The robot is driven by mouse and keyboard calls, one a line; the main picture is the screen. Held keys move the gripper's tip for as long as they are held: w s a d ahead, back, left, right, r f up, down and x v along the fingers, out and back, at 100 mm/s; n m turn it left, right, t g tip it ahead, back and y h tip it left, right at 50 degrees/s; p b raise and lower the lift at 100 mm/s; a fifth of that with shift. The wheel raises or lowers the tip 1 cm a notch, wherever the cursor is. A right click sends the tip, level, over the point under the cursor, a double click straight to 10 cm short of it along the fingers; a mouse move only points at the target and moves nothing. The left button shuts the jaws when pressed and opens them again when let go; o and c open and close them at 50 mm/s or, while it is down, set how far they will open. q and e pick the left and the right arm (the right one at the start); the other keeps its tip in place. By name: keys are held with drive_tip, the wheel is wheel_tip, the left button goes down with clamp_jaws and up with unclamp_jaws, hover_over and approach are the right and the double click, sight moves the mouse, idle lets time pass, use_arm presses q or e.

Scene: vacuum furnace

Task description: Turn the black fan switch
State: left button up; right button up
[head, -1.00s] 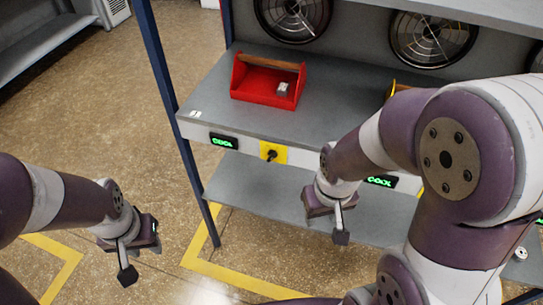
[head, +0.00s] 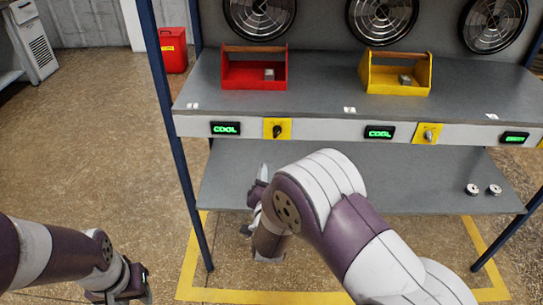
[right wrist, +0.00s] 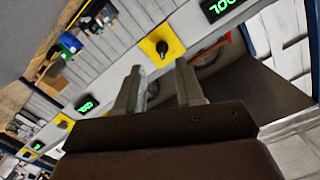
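The black fan switch (head: 277,130) is a dark knob on a yellow plate on the shelf's front edge. It also shows in the right wrist view (right wrist: 163,46), just beyond my fingertips. My right gripper (right wrist: 158,80) is open and empty, apart from the switch. In the head view the right gripper (head: 258,183) is below the switch and partly hidden by my own arm. My left gripper (head: 132,284) is low at the left, away from the shelf, and its opening is unclear.
Green COOL displays (head: 225,129) sit along the front edge. A grey switch (head: 428,134) on another yellow plate is further right. A red box (head: 254,70) and a yellow box (head: 395,75) stand on the upper shelf, with fans behind. A blue post (head: 172,130) is at the left.

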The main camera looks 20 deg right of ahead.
sight(277, 135)
drive_tip(key=shift+m+t+h, duration=0.3)
drive_tip(key=shift+m+t, duration=0.1)
drive_tip(key=shift+t, duration=0.1)
drive_tip(key=x, duration=0.4)
drive_tip(key=d+r+x, duration=0.1)
drive_tip(key=x, duration=0.8)
drive_tip(key=shift+w+d+r, duration=0.2)
drive_tip(key=shift+d, duration=0.05)
clamp_jaws()
